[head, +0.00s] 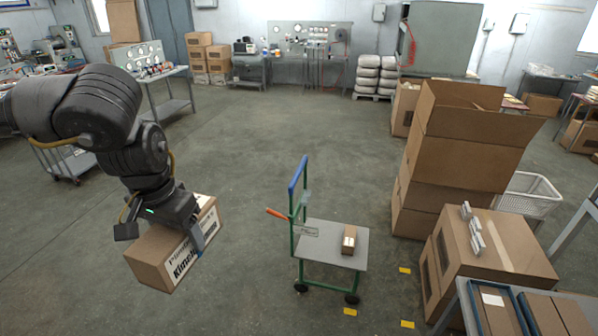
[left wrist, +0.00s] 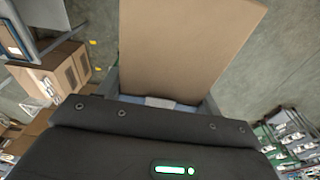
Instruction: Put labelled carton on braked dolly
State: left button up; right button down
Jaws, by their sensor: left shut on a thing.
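The labelled carton (head: 180,248) is a brown box with a white printed label. My left gripper (head: 170,232) is shut on it from above and holds it off to the left of the dolly. In the left wrist view the carton (left wrist: 185,45) fills the space between the fingers of my left gripper (left wrist: 162,88). The dolly (head: 325,240) has a grey deck, green frame, blue handle bar and an orange lever at its left. A small brown box (head: 348,240) with a pale strip stands on the deck's right part. My right gripper is not in view.
Tall stacked cartons (head: 460,150) and a large box (head: 490,255) stand right of the dolly. A white basket (head: 530,193) is behind them. Yellow floor marks (head: 404,270) lie near the dolly. The floor between the carton and the dolly is clear.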

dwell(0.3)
pick_arm(q)
jog(key=s+f+b, duration=0.2)
jog(key=f+b, duration=0.2)
jog(key=f, duration=0.9)
jog(key=s+f+m+b, duration=0.1)
jog(key=f+b, duration=0.4)
jog(key=f, duration=0.8)
jog(key=s+f+m+b, duration=0.1)
jog(key=s+f+b, duration=0.2)
jog(key=f, duration=1.1)
jog(key=shift+b, duration=1.15)
